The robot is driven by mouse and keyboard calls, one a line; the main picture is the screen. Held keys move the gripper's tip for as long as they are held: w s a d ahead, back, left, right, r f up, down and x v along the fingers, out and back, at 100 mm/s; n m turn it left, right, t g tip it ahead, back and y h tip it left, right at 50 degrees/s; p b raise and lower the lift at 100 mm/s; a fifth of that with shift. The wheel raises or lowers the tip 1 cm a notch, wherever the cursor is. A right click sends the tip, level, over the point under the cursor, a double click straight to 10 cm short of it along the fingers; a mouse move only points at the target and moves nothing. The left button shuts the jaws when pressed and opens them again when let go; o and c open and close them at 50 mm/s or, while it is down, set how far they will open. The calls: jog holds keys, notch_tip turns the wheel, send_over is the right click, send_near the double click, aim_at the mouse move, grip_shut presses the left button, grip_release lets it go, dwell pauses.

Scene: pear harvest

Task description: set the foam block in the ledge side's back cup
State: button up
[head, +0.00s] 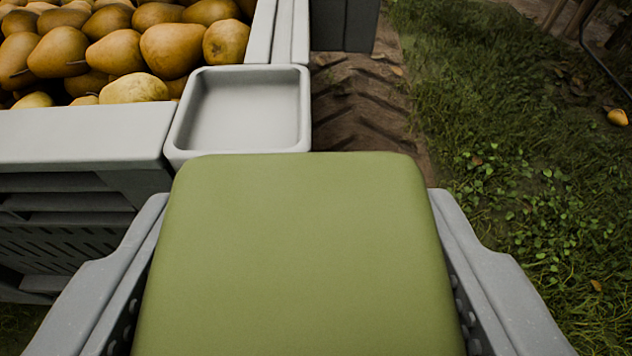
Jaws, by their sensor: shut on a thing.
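My gripper (300,262) is shut on a large green foam block (290,250), one grey finger along each side of it. The block fills the lower middle of the head view. Just beyond its far edge is a shallow, empty, square grey cup (300,112) at the corner of the pear bin. The block's far edge overlaps the cup's near rim in the picture. I cannot tell the gap or height between them. Only this one cup shows, and I cannot tell whether it is the ledge side's back cup.
A grey bin (80,138) full of brown-yellow pears (115,50) stands at the upper left, with slatted sides. A dirt track (365,105) with tread marks lies right of the cup. Grass (500,130) covers the right, with one fallen pear (618,117).

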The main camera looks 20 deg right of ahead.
jog(key=shift+s+d+f, duration=0.1)
jog(key=shift+s+f, duration=0.05)
jog(key=shift+s, duration=0.05)
jog(key=w+b, duration=0.1)
jog(key=w, duration=0.4)
jog(key=w+f+b, duration=0.1)
jog(key=w, duration=0.4)
jog(key=w+a+b, duration=0.1)
jog(key=w, duration=0.4)
jog(key=shift+w+f, duration=0.2)
jog(key=shift+f, duration=0.05)
notch_tip(320, 180, down, 4)
jog(key=shift+w+r+b, duration=0.15)
jog(key=shift+b, duration=0.8)
jog(key=shift+r, duration=0.1)
